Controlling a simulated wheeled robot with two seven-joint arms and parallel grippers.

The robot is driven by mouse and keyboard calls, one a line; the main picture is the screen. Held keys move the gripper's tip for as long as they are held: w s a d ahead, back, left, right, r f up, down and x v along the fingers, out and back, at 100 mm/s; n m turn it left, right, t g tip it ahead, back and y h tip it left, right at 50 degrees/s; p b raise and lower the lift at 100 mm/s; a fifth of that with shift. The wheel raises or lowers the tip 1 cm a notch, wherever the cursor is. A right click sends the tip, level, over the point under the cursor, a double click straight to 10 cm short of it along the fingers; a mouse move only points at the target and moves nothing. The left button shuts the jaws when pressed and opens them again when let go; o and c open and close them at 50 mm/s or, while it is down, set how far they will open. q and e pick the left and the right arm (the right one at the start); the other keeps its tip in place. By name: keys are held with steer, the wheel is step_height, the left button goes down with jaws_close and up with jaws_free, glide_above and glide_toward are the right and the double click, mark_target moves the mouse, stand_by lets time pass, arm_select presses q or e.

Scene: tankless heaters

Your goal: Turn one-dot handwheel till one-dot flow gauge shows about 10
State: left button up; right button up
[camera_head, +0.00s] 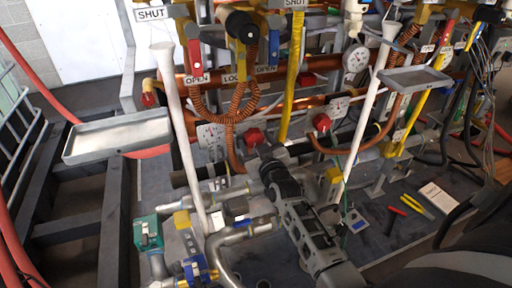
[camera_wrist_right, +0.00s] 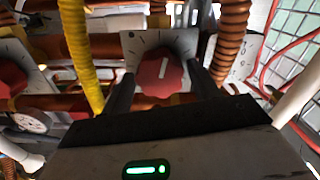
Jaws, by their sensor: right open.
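A red handwheel (camera_head: 254,136) sits low on the pipework in the head view. The wrist view shows this red handwheel (camera_wrist_right: 160,76) with a white pointer line on a pale plate with tick marks. My right gripper (camera_head: 266,152) is open in front of it; in the wrist view its fingers (camera_wrist_right: 162,84) are on either side of the wheel. I cannot tell whether they touch it. A white dial panel (camera_head: 212,136) stands left of the wheel; its reading is too small to tell. I cannot make out dot marks. My left gripper is not in view.
A second red handwheel (camera_head: 321,122) and a round white gauge (camera_head: 356,59) are to the right. A yellow hose (camera_head: 291,80) and an orange coiled hose (camera_head: 228,108) run close by. Grey trays (camera_head: 118,137) and white poles (camera_head: 180,125) stick out in front. Tools (camera_head: 416,206) lie on the deck.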

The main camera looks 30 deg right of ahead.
steer(key=shift+w, duration=0.1)
steer(key=c, duration=0.7)
